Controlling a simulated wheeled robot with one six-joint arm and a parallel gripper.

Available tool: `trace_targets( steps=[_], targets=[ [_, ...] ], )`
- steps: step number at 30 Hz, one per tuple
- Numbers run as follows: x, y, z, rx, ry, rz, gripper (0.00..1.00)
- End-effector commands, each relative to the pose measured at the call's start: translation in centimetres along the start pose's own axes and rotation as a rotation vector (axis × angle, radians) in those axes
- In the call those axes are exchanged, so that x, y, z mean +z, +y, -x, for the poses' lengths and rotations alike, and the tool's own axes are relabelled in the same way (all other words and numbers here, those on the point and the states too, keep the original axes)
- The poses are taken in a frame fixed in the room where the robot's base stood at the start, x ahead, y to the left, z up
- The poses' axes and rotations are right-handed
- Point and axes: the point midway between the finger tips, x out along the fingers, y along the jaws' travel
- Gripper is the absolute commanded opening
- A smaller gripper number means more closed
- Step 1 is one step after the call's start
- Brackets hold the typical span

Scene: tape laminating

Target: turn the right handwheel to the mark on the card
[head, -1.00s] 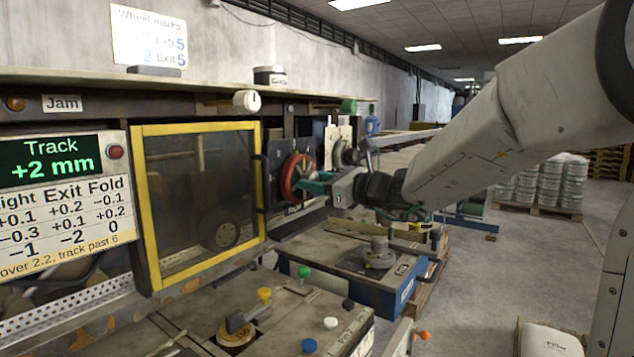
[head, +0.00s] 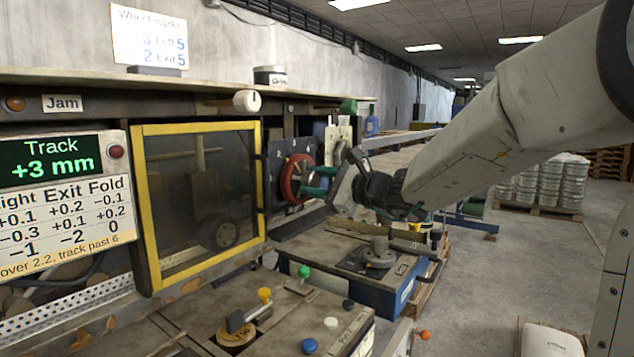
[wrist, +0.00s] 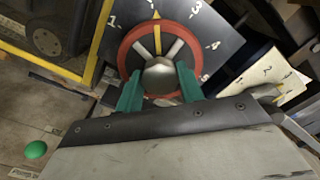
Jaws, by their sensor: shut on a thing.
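A red handwheel (head: 291,178) with a grey hub stands on a dark numbered plate (head: 272,163). It also shows in the wrist view (wrist: 125,59), where its yellow stripe points up toward a small yellow triangle on the plate, between the 1 and the 3. The teal fingers of my gripper (wrist: 160,88) are shut on the wheel's hub, one on each side. My gripper also shows at the wheel in the head view (head: 318,182). The wheel marks card (head: 148,38) stands at the upper left; its text is partly washed out, with 5s at right.
A cream numbered plate (wrist: 262,80) stands right of the wheel. A yellow-framed guard door (head: 139,220) is on the left. The track display (head: 50,162) reads +3 mm. A blue-sided bench (head: 385,296) with a grey knob lies below my gripper.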

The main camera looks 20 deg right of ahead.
Motion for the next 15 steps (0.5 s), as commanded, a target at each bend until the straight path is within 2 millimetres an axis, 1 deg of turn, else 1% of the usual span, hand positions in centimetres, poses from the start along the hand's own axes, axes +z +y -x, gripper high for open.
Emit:
trace_targets(
  steps=[6,15],
  targets=[
    [-0.01,-0.10,0.01,-0.002,0.001,0.052,0.15],
    [-0.01,-0.10,0.01,-0.002,0.001,0.062,0.15]
  ],
)
